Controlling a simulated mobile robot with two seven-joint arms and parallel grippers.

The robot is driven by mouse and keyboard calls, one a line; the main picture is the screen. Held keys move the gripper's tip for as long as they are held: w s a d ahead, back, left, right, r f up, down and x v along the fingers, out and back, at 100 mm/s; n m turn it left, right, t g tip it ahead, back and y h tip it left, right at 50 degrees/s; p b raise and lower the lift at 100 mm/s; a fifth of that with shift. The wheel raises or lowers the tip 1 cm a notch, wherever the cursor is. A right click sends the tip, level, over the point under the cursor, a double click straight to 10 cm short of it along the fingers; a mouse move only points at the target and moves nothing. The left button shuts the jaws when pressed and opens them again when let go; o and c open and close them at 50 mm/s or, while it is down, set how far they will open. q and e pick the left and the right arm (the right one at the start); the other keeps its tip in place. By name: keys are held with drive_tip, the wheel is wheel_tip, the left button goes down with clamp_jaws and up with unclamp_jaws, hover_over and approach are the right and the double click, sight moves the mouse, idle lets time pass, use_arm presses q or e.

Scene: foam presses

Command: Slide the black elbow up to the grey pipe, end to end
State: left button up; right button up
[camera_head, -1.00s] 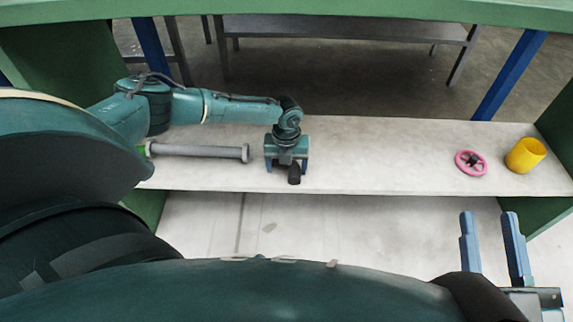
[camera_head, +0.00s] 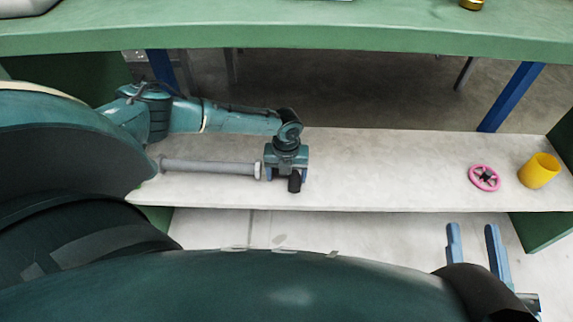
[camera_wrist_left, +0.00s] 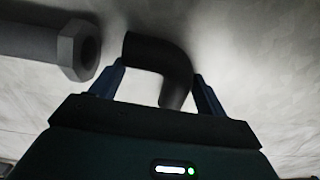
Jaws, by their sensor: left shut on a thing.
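The grey pipe (camera_head: 210,167) lies on the pale shelf, with a wider collar at its right end. In the left wrist view its hexagonal open end (camera_wrist_left: 78,48) faces the elbow. My left gripper (camera_head: 286,174) is shut on the black elbow (camera_head: 295,183), just right of that end. In the left wrist view the elbow (camera_wrist_left: 160,56) sits between my left fingers (camera_wrist_left: 155,85), one opening turned toward the pipe. A small gap shows between elbow and pipe. My right gripper (camera_head: 472,245) is open and empty, at the lower right, in front of the shelf.
A pink handwheel (camera_head: 485,178) and a yellow cup (camera_head: 539,170) stand at the shelf's right end. The shelf (camera_head: 390,170) is bare between my left gripper and the handwheel. A green tabletop (camera_head: 300,30) runs across above, with blue legs.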

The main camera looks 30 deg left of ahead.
drive_tip(key=shift+f, duration=0.1)
use_arm(q)
drive_tip(key=o, duration=1.2)
wheel_tip(320, 180, up, 4)
drive_tip(key=shift+r+p, duration=0.2)
drive_tip(key=shift+p, duration=0.95)
drive_tip(key=shift+r+p, duration=0.6)
drive_tip(key=shift+r, duration=0.95)
use_arm(e)
drive_tip(key=shift+s+d+n+h, duration=0.15)
drive_tip(key=shift+d+n+h, duration=0.15)
drive_tip(key=shift+n, duration=0.1)
